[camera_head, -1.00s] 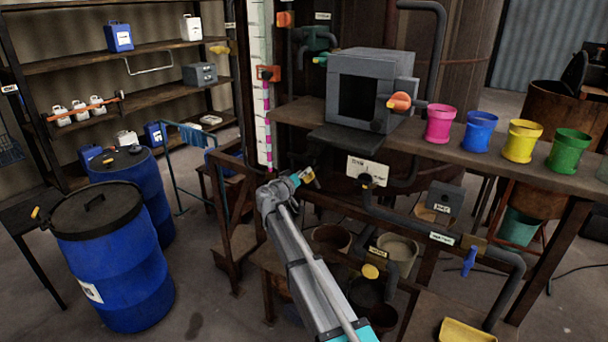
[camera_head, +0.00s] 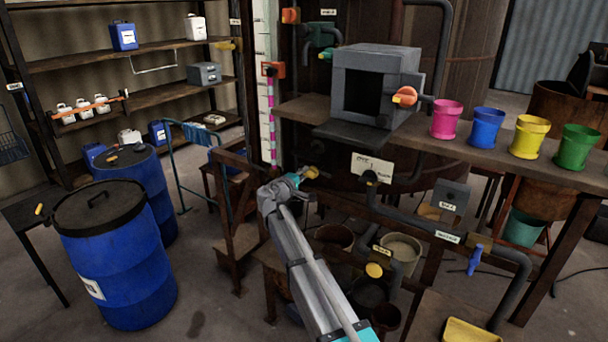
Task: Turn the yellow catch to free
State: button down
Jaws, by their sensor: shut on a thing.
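A small yellow piece (camera_head: 312,173), which looks like the yellow catch, shows at the tip of my gripper (camera_head: 305,175), below and left of the grey box. My gripper is shut on it. The fingers and part of the piece are small and dark here, so how far the catch is turned cannot be told. My grey arm reaches up to it from the bottom centre.
A grey open-fronted box (camera_head: 375,58) with an orange knob (camera_head: 405,96) stands on the bench above. Pink (camera_head: 446,122), blue, yellow and green pots line the bench. A dark pipe with a blue valve handle (camera_head: 474,260) runs below right. Blue drums (camera_head: 115,265) stand left.

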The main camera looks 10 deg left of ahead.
jog(key=shift+w+d+f+n, duration=0.1)
jog(key=shift+d+n, duration=0.05)
jog(key=shift+n, duration=0.35)
jog(key=c, duration=0.8)
grip_release()
jog(key=shift+o, duration=0.9)
jog(key=shift+w, duration=0.1)
jog(key=shift+w+d, duration=0.1)
jog(key=v, duration=1.2)
jog(key=shift+f, duration=0.1)
